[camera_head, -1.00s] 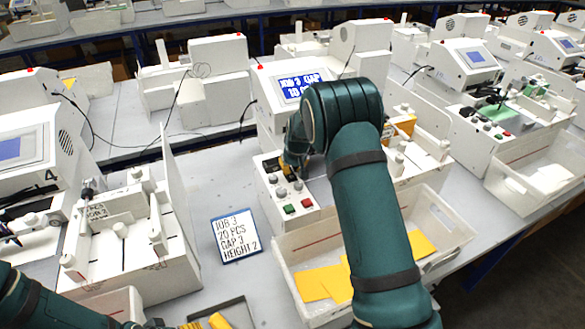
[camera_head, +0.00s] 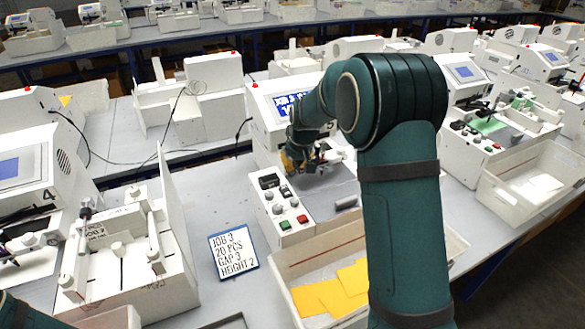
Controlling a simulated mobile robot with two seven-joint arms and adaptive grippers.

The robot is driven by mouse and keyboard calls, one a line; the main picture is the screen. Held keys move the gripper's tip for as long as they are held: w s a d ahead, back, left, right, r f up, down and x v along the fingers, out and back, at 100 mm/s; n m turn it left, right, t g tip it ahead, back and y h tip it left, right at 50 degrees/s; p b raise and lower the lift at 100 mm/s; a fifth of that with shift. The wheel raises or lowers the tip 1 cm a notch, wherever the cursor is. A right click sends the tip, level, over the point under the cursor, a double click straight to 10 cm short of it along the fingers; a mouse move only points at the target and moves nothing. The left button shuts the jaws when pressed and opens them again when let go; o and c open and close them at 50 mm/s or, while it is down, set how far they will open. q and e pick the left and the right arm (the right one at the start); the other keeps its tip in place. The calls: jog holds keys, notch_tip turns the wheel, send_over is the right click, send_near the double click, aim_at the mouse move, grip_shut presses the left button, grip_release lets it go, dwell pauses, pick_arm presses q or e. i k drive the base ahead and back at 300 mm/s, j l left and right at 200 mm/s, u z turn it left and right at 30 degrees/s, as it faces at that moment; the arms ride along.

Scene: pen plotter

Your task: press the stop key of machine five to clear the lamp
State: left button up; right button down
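My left gripper is out of view; only a bit of that arm shows at the bottom left.
A job card (camera_head: 233,251) lies left of the control box. A bin (camera_head: 290,262) with yellow sheets (camera_head: 328,298) stands in front. A grey cylinder (camera_head: 346,203) lies right of the keys. Machine 4 (camera_head: 30,165) stands left; another machine (camera_head: 455,95) stands right.

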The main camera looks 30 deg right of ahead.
aim_at(302, 218)
jog(key=k, duration=1)
